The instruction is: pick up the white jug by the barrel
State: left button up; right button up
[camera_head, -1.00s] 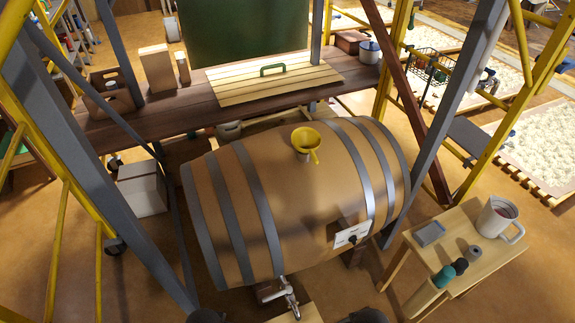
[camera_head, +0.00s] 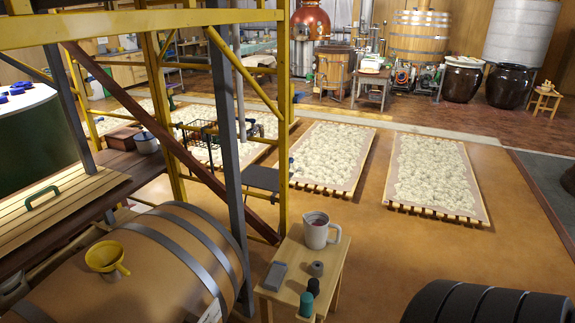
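The white jug (camera_head: 316,233) stands upright on a small wooden table (camera_head: 333,269) just right of the barrel. Its handle points right, and its open top shows a dark reddish inside. The wooden barrel (camera_head: 150,268) lies on its side at the lower left, with grey metal hoops and a yellow funnel (camera_head: 105,257) on top. Its lower part is cut off by the picture's edge. Neither of my grippers shows in the head view.
A grey flat box (camera_head: 274,276), a small grey-brown cylinder (camera_head: 317,269) and dark teal-topped bottles (camera_head: 306,303) share the small table. A grey post (camera_head: 232,150) rises between barrel and table. A black ribbed shape (camera_head: 490,303) fills the lower right. Open floor lies right of the table.

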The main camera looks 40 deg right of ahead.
aim_at(316, 224)
jog(key=z, duration=1.65)
